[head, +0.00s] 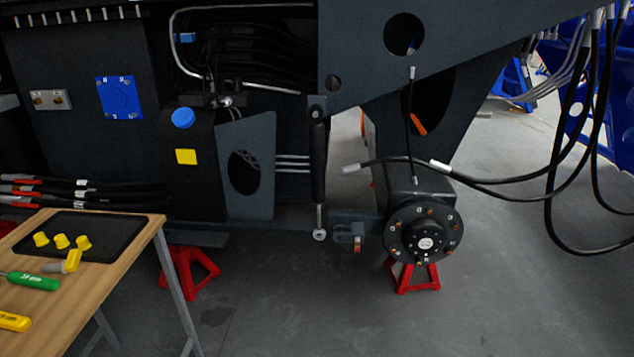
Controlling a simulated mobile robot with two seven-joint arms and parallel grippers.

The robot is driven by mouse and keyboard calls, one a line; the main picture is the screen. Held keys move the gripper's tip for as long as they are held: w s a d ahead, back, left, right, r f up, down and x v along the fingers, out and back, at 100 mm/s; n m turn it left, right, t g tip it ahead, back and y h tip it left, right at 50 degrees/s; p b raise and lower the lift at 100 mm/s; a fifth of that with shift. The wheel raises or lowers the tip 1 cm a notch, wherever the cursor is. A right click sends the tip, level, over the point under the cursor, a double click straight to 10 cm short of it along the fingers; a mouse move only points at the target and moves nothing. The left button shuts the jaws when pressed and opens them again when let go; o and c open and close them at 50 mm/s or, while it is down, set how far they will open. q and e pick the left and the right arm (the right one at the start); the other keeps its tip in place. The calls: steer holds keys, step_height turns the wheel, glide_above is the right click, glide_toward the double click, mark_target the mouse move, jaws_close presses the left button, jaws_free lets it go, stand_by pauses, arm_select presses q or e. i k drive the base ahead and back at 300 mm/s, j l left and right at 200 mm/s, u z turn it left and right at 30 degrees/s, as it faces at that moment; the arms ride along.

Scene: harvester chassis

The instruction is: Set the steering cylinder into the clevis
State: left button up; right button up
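The steering cylinder (318,165) is a slim dark cylinder that hangs nearly upright from a pivot on the chassis in the middle of the head view. Its bright rod ends low in a round eye (319,235). A small dark bracket that looks like the clevis (347,233) sits just right of the eye, beside the wheel hub (424,232). The eye appears apart from the bracket, with a small gap between them. An orange-red piece shows under the bracket. Neither of my grippers is in view.
A wooden table (138,245) at lower left bears a black tray (150,222), yellow caps (62,241) and a green-handled tool (34,281). Red stands (412,277) support the chassis. Black hoses (500,181) loop at right. The floor (300,310) below the cylinder is clear.

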mark_target(316, 129)
steer(key=i+z, duration=0.3)
steer(key=i, duration=1.15)
